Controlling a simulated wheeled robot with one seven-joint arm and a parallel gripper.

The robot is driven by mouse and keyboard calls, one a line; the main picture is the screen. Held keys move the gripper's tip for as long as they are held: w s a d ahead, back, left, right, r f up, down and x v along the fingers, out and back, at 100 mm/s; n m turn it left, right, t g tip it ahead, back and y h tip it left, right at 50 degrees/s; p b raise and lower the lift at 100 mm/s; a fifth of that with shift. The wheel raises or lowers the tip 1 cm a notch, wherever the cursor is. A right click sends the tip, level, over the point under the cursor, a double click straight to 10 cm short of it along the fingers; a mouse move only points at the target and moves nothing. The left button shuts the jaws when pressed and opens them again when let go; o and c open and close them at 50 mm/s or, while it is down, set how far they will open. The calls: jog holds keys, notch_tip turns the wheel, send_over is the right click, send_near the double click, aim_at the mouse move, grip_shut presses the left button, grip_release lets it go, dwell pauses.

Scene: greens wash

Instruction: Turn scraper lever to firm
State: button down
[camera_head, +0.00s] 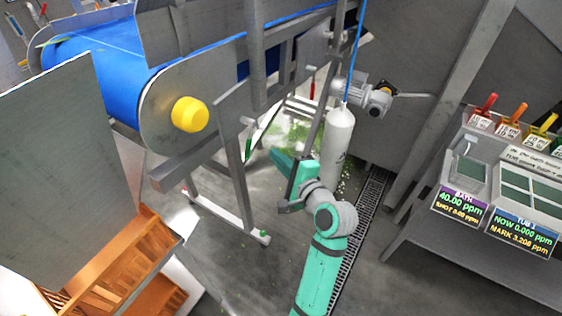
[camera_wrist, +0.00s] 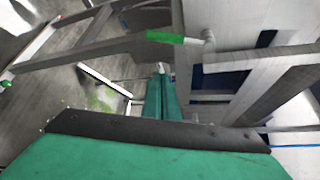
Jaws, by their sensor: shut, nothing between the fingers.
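A lever with a green handle (camera_head: 248,148) hangs down from a grey pivot on the conveyor's side frame in the head view. I take it to be the scraper lever; no firm marking can be read. In the wrist view the green handle (camera_wrist: 165,37) lies across the top, beyond my fingertips, with its pivot to its right. My gripper (camera_head: 276,156) is to the right of and slightly below the handle in the head view, pointing toward it. In the wrist view my gripper (camera_wrist: 161,76) is shut and empty. I see a gap between fingertips and handle.
The blue conveyor belt (camera_head: 100,60) and its grey frame stand at upper left. A white cylinder (camera_head: 338,138) hangs close behind my gripper. A dosing panel (camera_head: 500,190) stands at right, wooden crates (camera_head: 120,260) at lower left. Wet floor with green scraps lies below.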

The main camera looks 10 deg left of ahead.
jog(key=shift+w+a+r, duration=0.1)
jog(key=shift+w+a, duration=0.05)
jog(key=shift+a, duration=1.3)
jog(key=shift+w+a+r, duration=0.1)
jog(key=shift+a, duration=1.3)
jog(key=shift+w+d, duration=0.1)
jog(key=shift+w, duration=0.05)
